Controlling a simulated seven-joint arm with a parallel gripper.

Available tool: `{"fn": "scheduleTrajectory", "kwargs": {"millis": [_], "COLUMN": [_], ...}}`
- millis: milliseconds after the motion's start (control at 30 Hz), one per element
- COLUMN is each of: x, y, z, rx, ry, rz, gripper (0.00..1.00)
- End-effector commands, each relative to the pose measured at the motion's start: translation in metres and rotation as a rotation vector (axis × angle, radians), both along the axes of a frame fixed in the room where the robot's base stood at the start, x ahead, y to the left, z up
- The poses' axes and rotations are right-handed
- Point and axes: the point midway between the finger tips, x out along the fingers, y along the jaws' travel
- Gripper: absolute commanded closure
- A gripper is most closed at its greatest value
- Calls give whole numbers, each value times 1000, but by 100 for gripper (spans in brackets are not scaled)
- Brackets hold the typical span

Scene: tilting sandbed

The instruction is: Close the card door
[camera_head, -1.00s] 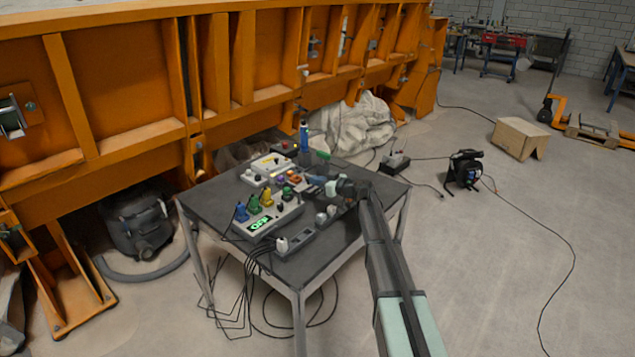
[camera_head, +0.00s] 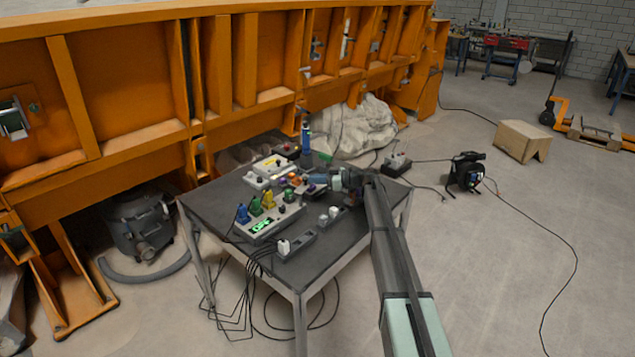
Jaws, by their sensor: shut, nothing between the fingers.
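The card door itself is too small to make out among the devices on the dark table (camera_head: 215,205). A grey box with a lit green display (camera_head: 262,225) and several coloured plugs stands at the front of the table. A pale device (camera_head: 271,165) with a yellow mark lies toward the back. My gripper (camera_head: 311,180) reaches in from the right, low over the right part of the table, pointing left. It is shut and holds nothing. It is apart from the green-display box; whether it touches anything else cannot be told. My wrist hides part of the table's right side.
A blue bottle-like thing (camera_head: 305,137) stands upright at the table's back. A low grey tray (camera_head: 303,243) with white pieces lies near the front edge. Cables hang off the front. An orange steel frame (camera_head: 115,95) rises behind. Floor to the right is mostly open.

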Motion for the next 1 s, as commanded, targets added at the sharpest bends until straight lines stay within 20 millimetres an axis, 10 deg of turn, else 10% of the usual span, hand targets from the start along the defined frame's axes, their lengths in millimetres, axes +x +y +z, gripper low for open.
{"fn": "scheduleTrajectory", "kwargs": {"millis": [1000], "x": [28], "y": [35], "z": [0], "rx": [1], "ry": [-1], "rz": [255], "gripper": [100]}}
